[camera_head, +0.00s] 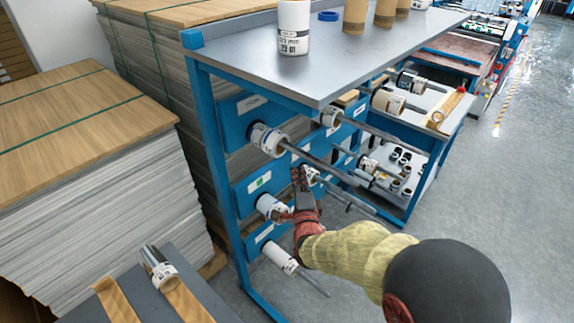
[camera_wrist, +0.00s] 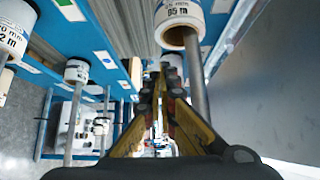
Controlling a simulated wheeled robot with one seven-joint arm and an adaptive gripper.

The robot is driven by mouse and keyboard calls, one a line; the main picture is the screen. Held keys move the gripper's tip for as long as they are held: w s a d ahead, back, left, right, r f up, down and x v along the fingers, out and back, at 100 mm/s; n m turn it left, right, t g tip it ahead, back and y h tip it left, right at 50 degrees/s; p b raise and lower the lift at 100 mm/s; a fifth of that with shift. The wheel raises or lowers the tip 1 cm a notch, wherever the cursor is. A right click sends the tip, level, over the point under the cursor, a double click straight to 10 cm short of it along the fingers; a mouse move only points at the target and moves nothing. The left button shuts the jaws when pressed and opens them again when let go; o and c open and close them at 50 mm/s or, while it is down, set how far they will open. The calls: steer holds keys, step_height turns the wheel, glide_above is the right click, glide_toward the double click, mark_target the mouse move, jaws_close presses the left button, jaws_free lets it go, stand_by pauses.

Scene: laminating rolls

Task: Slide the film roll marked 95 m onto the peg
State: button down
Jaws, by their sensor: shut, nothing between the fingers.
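A white film roll (camera_wrist: 180,18) whose label looks like 95 m sits around a grey peg (camera_wrist: 197,90) at the top of the wrist view. It appears to be the upper-left roll on the blue rack (camera_head: 267,138) in the head view, though its label is too small to read there. My gripper (camera_head: 300,178) is below that peg, in front of the rack, among the lower pegs. In the wrist view my gripper (camera_wrist: 160,80) is shut and empty, apart from this roll. Part of another roll (camera_wrist: 172,62) shows behind the fingertips.
Other rolls sit on nearby pegs, including a middle-left one (camera_head: 270,207) and a lower one (camera_head: 280,258). A grey tabletop (camera_head: 400,45) overhangs the rack, with a labelled white roll (camera_head: 293,28) on it. A silver-and-white roll (camera_head: 158,268) lies on the front-left table.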

mark_target(282, 154)
steer(key=w+a+b, duration=0.1)
steer(key=w+a, duration=0.2)
steer(key=w, duration=0.2)
steer(key=shift+w, duration=0.3)
steer(key=shift+a, duration=0.1)
steer(key=shift+w+a+r+b, duration=0.25)
steer(key=shift+w+a+b, duration=0.25)
steer(key=shift+b, duration=0.5)
steer(key=shift+a, duration=0.1)
